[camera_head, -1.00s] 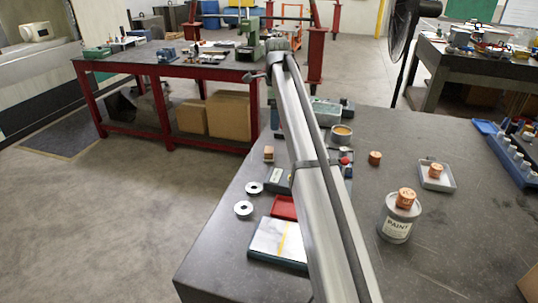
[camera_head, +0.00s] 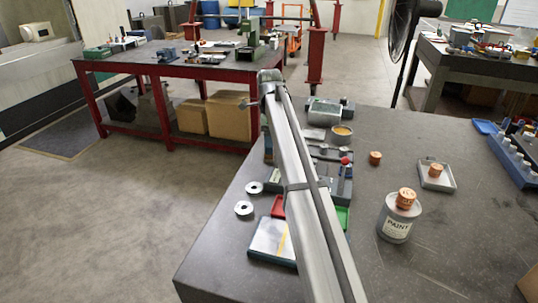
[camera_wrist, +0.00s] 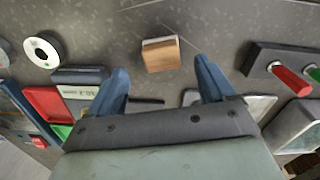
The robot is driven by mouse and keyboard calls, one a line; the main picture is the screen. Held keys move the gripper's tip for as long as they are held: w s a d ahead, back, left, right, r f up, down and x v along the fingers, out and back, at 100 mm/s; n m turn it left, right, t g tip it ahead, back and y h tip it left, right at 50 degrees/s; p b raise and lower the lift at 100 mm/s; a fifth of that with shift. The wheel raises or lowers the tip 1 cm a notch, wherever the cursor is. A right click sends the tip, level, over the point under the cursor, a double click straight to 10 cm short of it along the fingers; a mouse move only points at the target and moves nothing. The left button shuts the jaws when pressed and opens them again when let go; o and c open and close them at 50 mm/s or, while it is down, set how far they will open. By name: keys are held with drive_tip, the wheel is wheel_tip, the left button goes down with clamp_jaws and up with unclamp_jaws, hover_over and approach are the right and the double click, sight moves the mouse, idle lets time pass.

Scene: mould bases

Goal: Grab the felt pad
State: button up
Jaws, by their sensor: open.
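A small wooden block (camera_wrist: 161,56) with a pale, felt-like layer along one edge lies on the dark table in the wrist view. It is the likeliest match for the felt pad, though I cannot be sure of its material. My gripper (camera_wrist: 161,68) is open, with its two blue fingers spread and nothing between them. The block appears just beyond the fingertips, roughly centred between them, and apart from both. In the head view my arm reaches over the table's left side and the block cannot be made out clearly.
White rings (camera_head: 243,208) lie near the table's left edge; one shows in the wrist view (camera_wrist: 43,50). A red tray (camera_wrist: 46,103) and a dark block with a red handle (camera_wrist: 290,80) flank the gripper. A paint can (camera_head: 396,222) stands right of my arm.

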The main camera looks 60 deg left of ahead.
drive_tip(key=shift+a+f, duration=0.15)
drive_tip(key=shift+f, duration=2.2)
drive_tip(key=shift+c, duration=0.3)
drive_tip(key=c, duration=1.1)
